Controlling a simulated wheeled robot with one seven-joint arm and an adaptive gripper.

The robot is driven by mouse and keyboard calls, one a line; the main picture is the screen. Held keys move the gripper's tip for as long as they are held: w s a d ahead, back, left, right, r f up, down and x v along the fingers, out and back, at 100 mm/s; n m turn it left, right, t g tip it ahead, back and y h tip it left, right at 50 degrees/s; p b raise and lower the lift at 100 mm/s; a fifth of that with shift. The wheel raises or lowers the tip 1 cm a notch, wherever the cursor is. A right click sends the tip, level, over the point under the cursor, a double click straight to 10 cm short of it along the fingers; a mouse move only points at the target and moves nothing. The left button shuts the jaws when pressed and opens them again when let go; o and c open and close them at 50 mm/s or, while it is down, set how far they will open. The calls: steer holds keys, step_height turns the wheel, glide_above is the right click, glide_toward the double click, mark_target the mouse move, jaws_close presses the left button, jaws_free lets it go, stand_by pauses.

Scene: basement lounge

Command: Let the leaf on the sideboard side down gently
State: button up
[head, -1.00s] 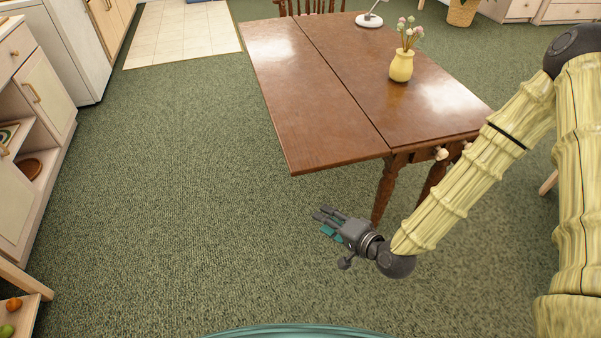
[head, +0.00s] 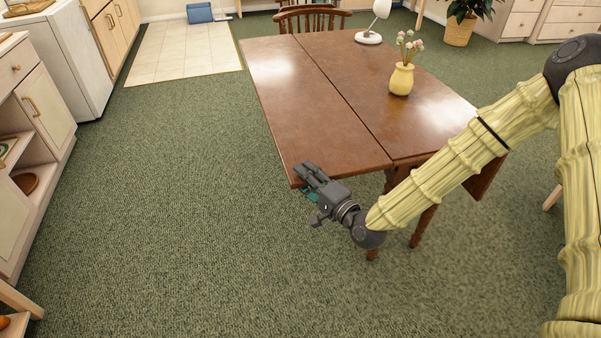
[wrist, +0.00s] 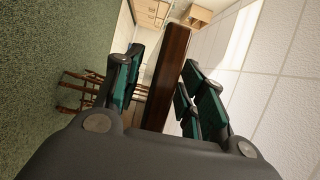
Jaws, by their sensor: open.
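The brown wooden table has a raised leaf (head: 300,110) on its left, the side facing the cabinets. The leaf lies level with the fixed top (head: 375,100), with a straight seam between them. My gripper (head: 308,172) is at the leaf's near left corner. In the wrist view, the leaf's edge (wrist: 168,75) runs as a dark brown strip between the open fingers of my gripper (wrist: 163,82). Gaps show on both sides of the strip, so the fingers do not look closed on it. The leaf's support underneath is hidden.
A yellow vase (head: 401,79) with flowers and a white lamp (head: 369,38) stand on the fixed top. A chair (head: 312,18) is at the far end. Cabinets (head: 40,95) line the left. Green carpet (head: 170,200) between them and the table is clear.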

steer(key=shift+x, duration=1.25)
jaws_close()
